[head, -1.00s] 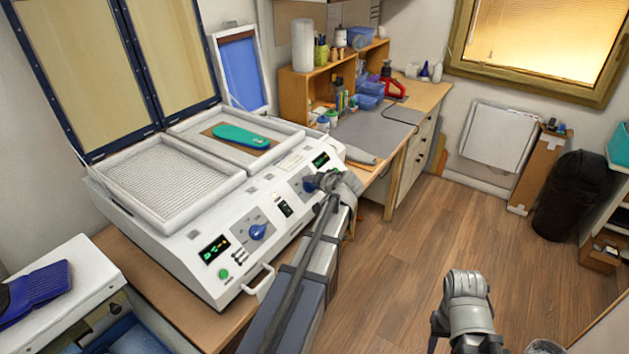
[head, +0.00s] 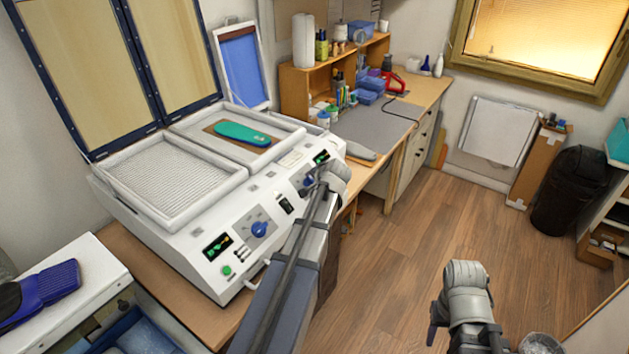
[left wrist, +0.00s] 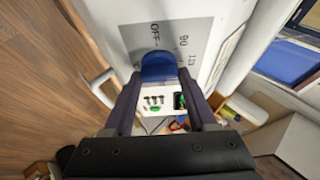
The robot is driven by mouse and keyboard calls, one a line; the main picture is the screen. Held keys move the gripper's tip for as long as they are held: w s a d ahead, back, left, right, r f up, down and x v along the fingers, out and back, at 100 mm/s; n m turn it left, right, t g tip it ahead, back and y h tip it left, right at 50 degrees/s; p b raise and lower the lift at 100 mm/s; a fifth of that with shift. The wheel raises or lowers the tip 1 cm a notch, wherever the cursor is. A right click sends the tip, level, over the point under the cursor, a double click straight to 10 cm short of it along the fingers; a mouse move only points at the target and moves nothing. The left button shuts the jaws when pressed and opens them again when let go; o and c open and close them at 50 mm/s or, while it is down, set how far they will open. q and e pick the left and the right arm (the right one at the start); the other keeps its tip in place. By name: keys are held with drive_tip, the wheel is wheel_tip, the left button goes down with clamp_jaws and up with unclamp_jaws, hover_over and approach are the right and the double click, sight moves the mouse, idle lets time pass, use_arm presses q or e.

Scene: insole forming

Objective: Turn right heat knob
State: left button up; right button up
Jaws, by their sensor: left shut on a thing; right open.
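The right heat knob (head: 309,181) is a blue dial on the sloped front panel of the white forming machine (head: 180,262). In the left wrist view the blue knob (left wrist: 158,67) sits between my two dark fingers, on a grey plate marked OFF and with numbers. My left gripper (head: 316,185) is shut on this knob, and partly hides it in the head view. A second blue knob, the left one (head: 259,229), is free on the panel. My right gripper (head: 438,314) is open and empty above the floor, far from the machine.
A teal insole (head: 240,133) lies on the machine's right bed; the left mesh bed (head: 170,172) is empty. Both lids stand open behind. A workbench (head: 415,105) with a shelf stands beyond the machine.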

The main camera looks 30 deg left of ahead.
use_arm(q)
drive_tip(key=o, duration=1.4)
drive_tip(key=shift+c, duration=0.2)
drive_tip(key=p+v, duration=0.5)
drive_tip(key=v, duration=0.2)
drive_tip(key=shift+s+d+r, duration=0.2)
drive_tip(key=shift+r, duration=0.05)
